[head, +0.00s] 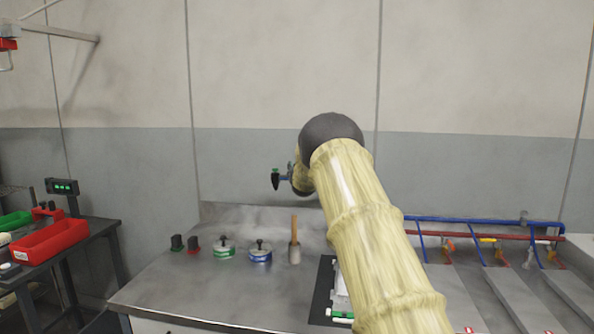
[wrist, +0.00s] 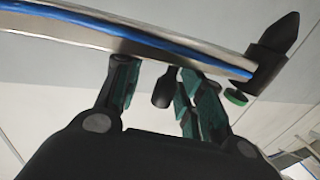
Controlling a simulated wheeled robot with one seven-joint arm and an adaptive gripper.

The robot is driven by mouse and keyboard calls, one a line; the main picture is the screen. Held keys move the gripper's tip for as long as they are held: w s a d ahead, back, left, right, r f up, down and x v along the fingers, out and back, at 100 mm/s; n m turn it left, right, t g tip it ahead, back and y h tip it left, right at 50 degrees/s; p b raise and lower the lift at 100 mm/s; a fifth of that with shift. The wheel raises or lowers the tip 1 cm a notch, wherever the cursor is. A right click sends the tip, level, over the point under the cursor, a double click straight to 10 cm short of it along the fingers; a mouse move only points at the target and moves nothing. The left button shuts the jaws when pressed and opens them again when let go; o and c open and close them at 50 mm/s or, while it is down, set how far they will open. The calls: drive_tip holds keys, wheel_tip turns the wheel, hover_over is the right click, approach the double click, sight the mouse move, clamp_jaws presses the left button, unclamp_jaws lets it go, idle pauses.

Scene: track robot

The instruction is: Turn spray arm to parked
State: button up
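The spray arm (wrist: 150,38) crosses the top of the wrist view as a pale metal bar with a blue hose along it. A black nozzle (wrist: 275,55) is at its right end, and a green disc shows just below the nozzle. A short black handle (wrist: 163,90) hangs under the bar. My gripper (wrist: 155,72) is just below the bar with its fingers apart, one on each side of the handle. The handle is nearer the right finger; I cannot tell whether they touch. In the head view the nozzle (head: 275,180) shows left of my arm, which hides most of the spray arm.
A grey counter carries knobs (head: 177,242), two round lidded pots (head: 260,251) and a wooden-handled tool (head: 294,240). Blue and red pipes (head: 470,230) run along the right. A red bin (head: 48,241) sits on a side table at left. The wall behind is bare.

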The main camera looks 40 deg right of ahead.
drive_tip(key=shift+w+a, duration=0.15)
drive_tip(key=shift+a, duration=0.1)
drive_tip(key=v, duration=1.1)
drive_tip(key=shift+s+a, duration=0.15)
drive_tip(key=shift+s, duration=0.25)
